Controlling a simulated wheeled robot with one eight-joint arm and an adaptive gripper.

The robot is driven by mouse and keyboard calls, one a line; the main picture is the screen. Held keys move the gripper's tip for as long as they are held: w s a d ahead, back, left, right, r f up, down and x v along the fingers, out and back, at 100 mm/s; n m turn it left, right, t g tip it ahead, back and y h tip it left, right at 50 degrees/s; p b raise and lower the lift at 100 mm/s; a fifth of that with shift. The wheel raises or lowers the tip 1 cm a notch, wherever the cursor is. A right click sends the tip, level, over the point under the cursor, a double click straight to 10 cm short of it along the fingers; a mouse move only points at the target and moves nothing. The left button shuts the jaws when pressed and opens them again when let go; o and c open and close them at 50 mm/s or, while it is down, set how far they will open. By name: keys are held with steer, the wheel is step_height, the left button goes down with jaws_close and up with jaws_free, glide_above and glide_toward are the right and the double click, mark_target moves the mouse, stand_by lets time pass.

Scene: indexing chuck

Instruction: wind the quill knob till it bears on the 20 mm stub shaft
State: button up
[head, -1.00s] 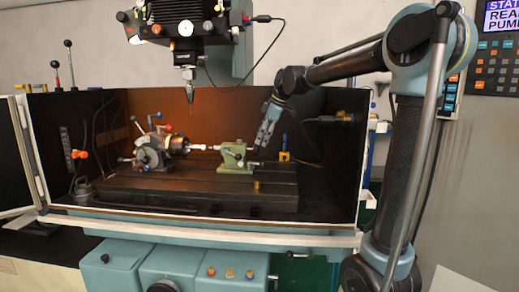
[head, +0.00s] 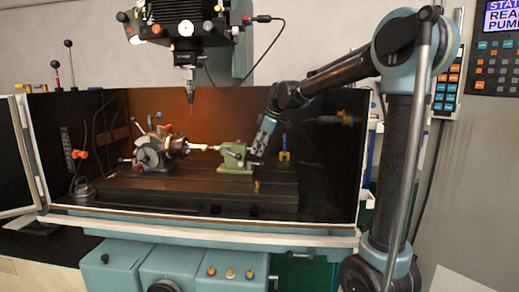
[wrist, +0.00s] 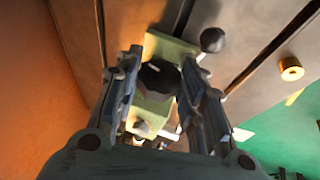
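The green tailstock (head: 236,162) stands on the machine table, right of the indexing chuck (head: 153,152). The pale stub shaft (head: 199,147) lies between chuck and tailstock; contact at its tailstock end is too small to tell. The black quill knob (wrist: 158,79) shows on the green tailstock body (wrist: 154,108) in the wrist view. My gripper (wrist: 160,62) is open, one finger on each side of the knob. The right finger looks very near the knob; I cannot tell whether it touches. In the head view my gripper (head: 263,140) is at the tailstock's right end.
A black ball-ended lever (wrist: 213,40) sticks out beside the right finger. A small brass piece (wrist: 291,68) stands on the slotted table (head: 200,190). The spindle (head: 189,85) hangs above. The enclosure's right wall is close to my arm.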

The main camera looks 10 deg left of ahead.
steer(key=shift+w, duration=0.15)
steer(key=g, duration=0.3)
steer(key=shift+w+m+g, duration=0.3)
steer(key=shift+w+m, duration=0.05)
steer(key=shift+m, duration=0.05)
steer(key=g, duration=0.3)
steer(key=m+g, duration=0.1)
steer(key=shift+w+f+g, duration=0.1)
steer(key=shift+w+g, duration=0.15)
steer(key=shift+g, duration=0.15)
stand_by(0.3)
steer(key=o, duration=1.1)
steer(key=shift+f, duration=0.1)
steer(key=v, duration=1.2)
steer(key=shift+w+a, duration=0.15)
steer(key=shift+w, duration=0.05)
